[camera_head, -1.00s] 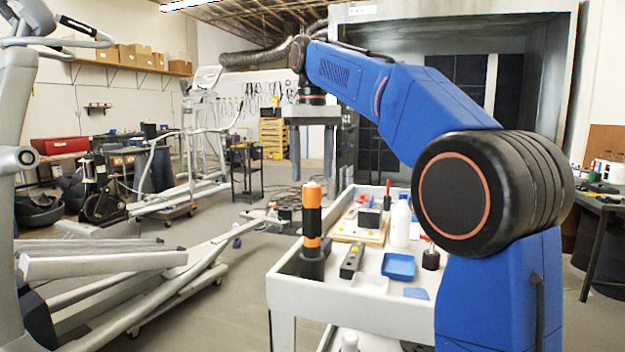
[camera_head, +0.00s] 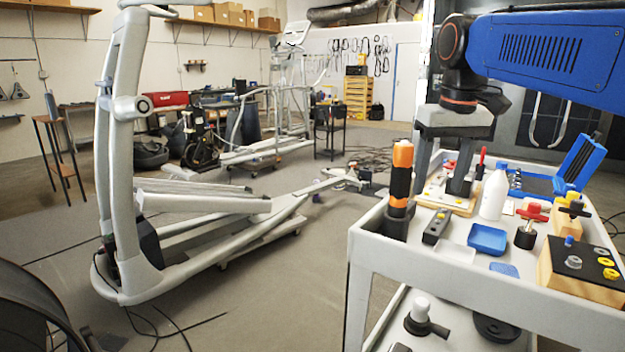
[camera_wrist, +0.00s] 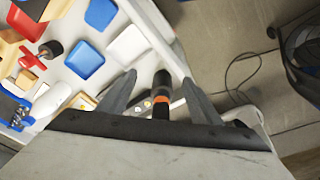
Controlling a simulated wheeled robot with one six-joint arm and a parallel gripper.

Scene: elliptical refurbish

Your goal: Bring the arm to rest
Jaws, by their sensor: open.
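My gripper (camera_head: 453,168) hangs pointing down at the upper right in the head view, above the left part of the white cart (camera_head: 372,262). Its two dark fingers are apart with nothing held between them. A black and orange cylinder (camera_head: 401,172) stands upright on the cart's left edge, just left of my gripper in the picture. In the wrist view, my gripper (camera_wrist: 160,85) is also open, and the orange-banded cylinder (camera_wrist: 161,97) shows in the gap between the fingers, partly hidden by the gripper body. I cannot tell its distance from the fingers.
The cart holds a white bottle (camera_head: 494,192), a blue tray (camera_head: 488,239), a wooden block with knobs (camera_head: 580,268) and an open blue case (camera_head: 579,163). A grey elliptical machine (camera_head: 128,150) stands at left. Grey floor between them is mostly clear.

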